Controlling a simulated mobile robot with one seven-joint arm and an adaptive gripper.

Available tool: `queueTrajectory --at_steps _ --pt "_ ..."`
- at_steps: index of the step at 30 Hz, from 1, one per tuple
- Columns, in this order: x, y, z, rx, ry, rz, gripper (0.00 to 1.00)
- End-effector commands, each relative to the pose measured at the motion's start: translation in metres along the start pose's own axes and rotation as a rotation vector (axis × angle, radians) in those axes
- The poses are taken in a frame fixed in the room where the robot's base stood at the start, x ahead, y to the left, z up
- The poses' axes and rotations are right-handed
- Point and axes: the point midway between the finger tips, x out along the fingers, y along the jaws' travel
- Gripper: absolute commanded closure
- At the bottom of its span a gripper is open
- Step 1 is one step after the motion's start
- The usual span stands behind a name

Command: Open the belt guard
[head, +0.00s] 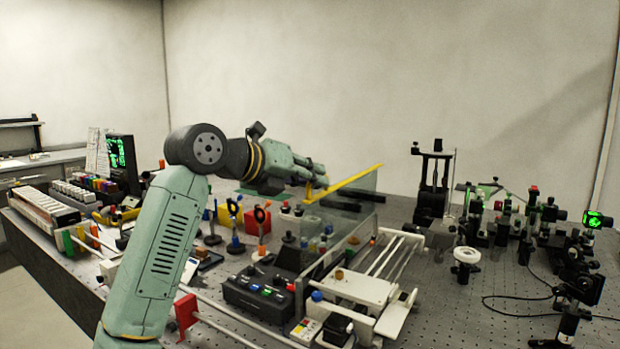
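The belt guard looks to be the clear panel (350,222) with a yellow bar (350,180) along its top edge. The finger gap is too small and partly hidden to read.
A black box with coloured buttons (262,294) sits left of the stage. Hand tools stand in coloured holders (257,220) behind it. Optics mounts (535,220) crowd the right side. The perforated bench top (450,310) is fairly clear at the front right.

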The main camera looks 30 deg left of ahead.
Motion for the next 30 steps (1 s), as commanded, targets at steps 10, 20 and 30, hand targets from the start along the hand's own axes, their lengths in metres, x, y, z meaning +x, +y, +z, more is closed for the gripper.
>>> queueTrajectory --at_steps 10,20,30 --pt "-0.043 0.001 0.001 0.000 -0.003 0.003 0.83" --pt "-0.105 0.000 0.001 0.000 -0.002 0.002 0.83" --pt "-0.120 0.000 0.000 0.001 0.000 0.000 0.83"
